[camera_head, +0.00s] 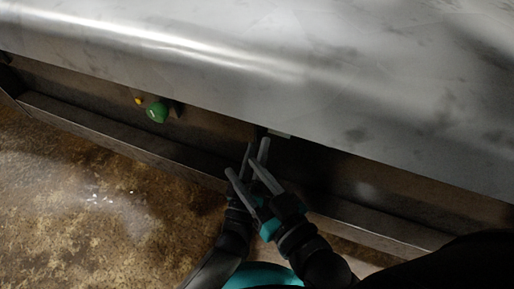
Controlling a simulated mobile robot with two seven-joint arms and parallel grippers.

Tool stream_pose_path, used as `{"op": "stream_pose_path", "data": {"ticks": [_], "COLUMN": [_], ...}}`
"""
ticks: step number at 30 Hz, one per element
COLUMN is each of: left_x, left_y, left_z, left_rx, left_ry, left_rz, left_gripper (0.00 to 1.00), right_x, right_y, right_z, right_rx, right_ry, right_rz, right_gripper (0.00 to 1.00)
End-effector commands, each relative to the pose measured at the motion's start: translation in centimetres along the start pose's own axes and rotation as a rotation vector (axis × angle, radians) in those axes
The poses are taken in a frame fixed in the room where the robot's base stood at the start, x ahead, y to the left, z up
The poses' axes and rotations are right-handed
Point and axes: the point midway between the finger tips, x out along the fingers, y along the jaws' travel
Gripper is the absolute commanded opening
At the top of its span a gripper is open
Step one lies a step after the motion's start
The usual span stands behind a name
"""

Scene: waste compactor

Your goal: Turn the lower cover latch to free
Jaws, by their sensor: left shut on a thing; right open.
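The grey metal cover (330,75) fills the upper part of the head view, and its lower edge overhangs a dark recess. A small pale piece (279,133), likely part of the lower cover latch, shows just under that edge. My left gripper (257,144) reaches up to the recess just left of this piece and is shut on what looks like the latch; the grasped part is small and dark, so its angle cannot be told. My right gripper (239,165) is open, just below and in front of the left one. Its fingers cross over the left gripper in the picture.
A green knob (157,112) and a small orange part (138,100) sit in the recess to the left. A metal ledge (120,135) runs below the recess. The stained brown floor (80,205) is open at lower left. The two grippers are very close together.

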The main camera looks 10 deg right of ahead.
Motion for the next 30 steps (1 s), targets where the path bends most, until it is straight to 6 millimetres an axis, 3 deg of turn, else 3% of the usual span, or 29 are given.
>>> {"op": "stream_pose_path", "data": {"ticks": [4,13,23,24,30], "left_x": [0.05,0.06,0.05,0.05,0.05], "left_y": [-0.02,-0.24,-0.27,-0.27,-0.26], "left_z": [-0.09,-0.23,-0.19,-0.19,-0.19], "left_rx": [0.047,0.327,0.358,0.358,0.356], "left_ry": [-0.005,-0.040,-0.042,-0.042,-0.042], "left_rz": [0.014,0.094,0.103,0.103,0.102], "left_gripper": [0.00,0.00,0.00,0.46,0.69], "right_x": [0.00,0.40,0.40,0.39,0.39], "right_y": [0.00,0.71,0.74,0.74,0.73], "right_z": [0.04,0.28,0.44,0.44,0.43], "right_rx": [0.000,-0.022,-0.023,-0.023,-0.023], "right_ry": [-0.004,-0.081,-0.092,-0.091,-0.091], "right_rz": [0.000,0.014,0.015,0.015,0.015], "right_gripper": [0.50,0.50,0.50,0.50,0.50]}}
